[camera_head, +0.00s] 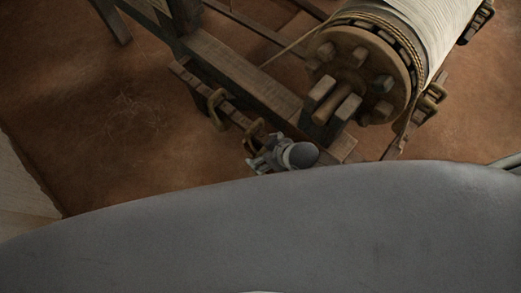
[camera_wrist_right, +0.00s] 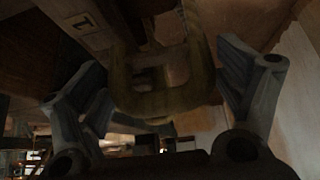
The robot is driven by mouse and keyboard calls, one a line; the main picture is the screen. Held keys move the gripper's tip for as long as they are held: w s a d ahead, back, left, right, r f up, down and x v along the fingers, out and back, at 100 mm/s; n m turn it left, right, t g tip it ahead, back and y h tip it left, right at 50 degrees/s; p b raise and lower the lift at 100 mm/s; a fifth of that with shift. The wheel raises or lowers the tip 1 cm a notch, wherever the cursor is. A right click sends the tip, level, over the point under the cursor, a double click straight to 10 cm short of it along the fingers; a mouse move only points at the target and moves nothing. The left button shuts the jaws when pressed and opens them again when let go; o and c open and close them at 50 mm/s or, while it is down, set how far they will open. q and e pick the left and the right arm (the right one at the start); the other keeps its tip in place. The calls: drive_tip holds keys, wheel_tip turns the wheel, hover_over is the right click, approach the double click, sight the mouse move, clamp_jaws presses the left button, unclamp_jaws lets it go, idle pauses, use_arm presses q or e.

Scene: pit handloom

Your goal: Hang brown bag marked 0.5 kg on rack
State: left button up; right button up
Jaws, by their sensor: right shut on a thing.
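My right gripper (camera_head: 262,156) is beside a narrow wooden bar (camera_head: 235,113), which looks like the rack. In the right wrist view its two grey-blue fingers (camera_wrist_right: 165,88) stand on either side of a brownish U-shaped loop (camera_wrist_right: 160,102), and it is shut on that loop. In the head view one brownish loop (camera_head: 217,108) sits on the bar, and another (camera_head: 254,133) is close to my gripper. I cannot make out a bag body or a 0.5 kg mark. My left gripper is out of view.
The loom's heavy wooden beam (camera_head: 245,75) runs alongside the bar. A large roller wound with pale cloth (camera_head: 425,35) and its pegged wooden wheel (camera_head: 360,75) stand at the upper right. The brown floor (camera_head: 120,150) at left is clear.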

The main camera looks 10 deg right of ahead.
drive_tip(key=shift+w+d, duration=0.5)
drive_tip(key=shift+d, duration=0.05)
drive_tip(key=shift+w+d+b, duration=0.55)
drive_tip(key=shift+w+d, duration=0.05)
drive_tip(key=shift+d, duration=0.15)
drive_tip(key=shift+w+d+b, duration=0.5)
drive_tip(key=shift+w+d, duration=0.05)
drive_tip(key=shift+d, duration=0.2)
drive_tip(key=shift+f+b, duration=0.6)
drive_tip(key=shift+f, duration=0.5)
drive_tip(key=shift+s+a+f, duration=0.1)
drive_tip(key=shift+f, duration=0.2)
drive_tip(key=o, duration=1.6)
drive_tip(key=shift+o, duration=0.2)
drive_tip(key=shift+f, duration=0.1)
drive_tip(key=shift+s, duration=0.1)
drive_tip(key=v, duration=1.2)
